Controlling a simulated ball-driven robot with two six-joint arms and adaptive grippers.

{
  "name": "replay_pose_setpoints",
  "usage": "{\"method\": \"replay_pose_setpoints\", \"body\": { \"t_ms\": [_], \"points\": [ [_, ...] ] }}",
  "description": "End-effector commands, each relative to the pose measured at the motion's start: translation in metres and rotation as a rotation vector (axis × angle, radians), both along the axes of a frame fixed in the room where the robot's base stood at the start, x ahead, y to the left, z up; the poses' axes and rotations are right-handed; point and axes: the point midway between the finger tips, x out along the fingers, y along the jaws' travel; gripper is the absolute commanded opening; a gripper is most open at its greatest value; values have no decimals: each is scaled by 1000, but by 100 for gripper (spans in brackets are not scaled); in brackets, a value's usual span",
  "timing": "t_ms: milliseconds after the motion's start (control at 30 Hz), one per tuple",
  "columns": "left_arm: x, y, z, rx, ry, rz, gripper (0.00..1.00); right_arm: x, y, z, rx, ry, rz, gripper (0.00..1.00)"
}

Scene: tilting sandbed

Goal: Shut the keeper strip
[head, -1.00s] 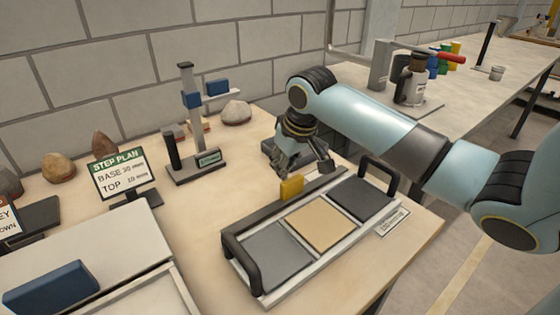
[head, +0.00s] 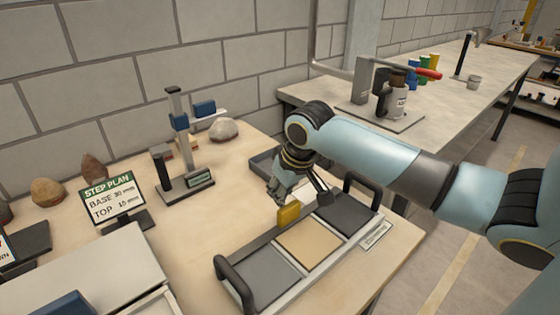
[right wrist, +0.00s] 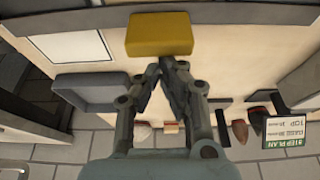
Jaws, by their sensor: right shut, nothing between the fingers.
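The yellow tab (head: 288,213) stands at the back long edge of a tray (head: 262,310) holding three flat panels. I take it to be part of the keeper strip, whose line I cannot clearly make out behind the tray now. My right gripper (head: 281,197) is just behind the tab, low over the table, with its fingers pointing down. In the right wrist view the tab (right wrist: 160,34) is right beyond the closed fingertips (right wrist: 166,62). Nothing is held. Whether the tips touch the tab I cannot tell. My left gripper is out of view.
The tray has black handles (head: 237,285) at both ends. A dark shallow bin (head: 265,163) lies behind my gripper. A post stand (head: 185,140), stones and a step plan sign (head: 112,200) stand to the left. Bare table lies between the sign and tray.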

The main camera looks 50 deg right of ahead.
Motion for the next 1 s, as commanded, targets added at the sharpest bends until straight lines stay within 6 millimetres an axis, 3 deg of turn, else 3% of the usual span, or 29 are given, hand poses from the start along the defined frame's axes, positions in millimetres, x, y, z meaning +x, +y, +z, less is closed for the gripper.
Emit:
{"method": "replay_pose_setpoints", "body": {
  "t_ms": [167,500,700,1000],
  "points": [
    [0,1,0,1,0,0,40,-8,-1,5,0,15,-2,0],
    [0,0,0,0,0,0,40,-28,2,76,-6,4,3,0],
    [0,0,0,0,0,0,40,-37,4,105,-4,1,2,0],
    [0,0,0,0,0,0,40,-40,5,113,-1,2,0,0]
  ]
}}
